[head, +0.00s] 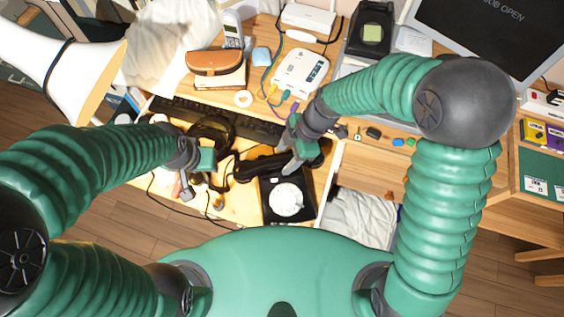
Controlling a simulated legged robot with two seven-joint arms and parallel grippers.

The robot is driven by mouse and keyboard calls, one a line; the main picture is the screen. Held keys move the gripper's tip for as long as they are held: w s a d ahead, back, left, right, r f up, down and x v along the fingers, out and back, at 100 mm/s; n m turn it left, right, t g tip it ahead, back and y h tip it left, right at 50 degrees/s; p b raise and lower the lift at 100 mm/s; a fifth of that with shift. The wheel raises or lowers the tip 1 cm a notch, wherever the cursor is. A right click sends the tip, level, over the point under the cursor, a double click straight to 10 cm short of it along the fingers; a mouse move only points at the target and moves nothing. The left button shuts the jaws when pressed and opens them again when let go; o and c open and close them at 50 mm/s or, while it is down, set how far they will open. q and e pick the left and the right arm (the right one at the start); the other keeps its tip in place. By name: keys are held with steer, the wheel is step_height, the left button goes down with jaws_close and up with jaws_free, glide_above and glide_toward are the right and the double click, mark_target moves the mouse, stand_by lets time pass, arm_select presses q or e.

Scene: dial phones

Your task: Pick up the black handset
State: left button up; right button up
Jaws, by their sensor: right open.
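The black dial phone (308,208) with a white round dial sits on the desk at the middle of the head view. The black handset (258,168) lies across the phone's far side, partly hidden by my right gripper. My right gripper (291,162) is open and over the handset's right part. I cannot tell whether it touches the handset. My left gripper (196,181) is left of the phone, above the cluttered desk, apart from the handset. Its jaw state is unclear.
A black keyboard (255,130) lies behind the phone, with dark headphones on its left part. A white router-like box (301,72) and a brown case (216,66) stand farther back. Cables run around the phone. An open drawer (350,205) with white cloth is at right.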

mark_target(279, 160)
steer(key=x, duration=0.3)
steer(key=shift+w+a, duration=0.1)
steer(key=shift+a, duration=0.7)
steer(key=shift+d, duration=0.5)
steer(key=c, duration=0.8)
jaws_close()
steer(key=shift+a, duration=0.2)
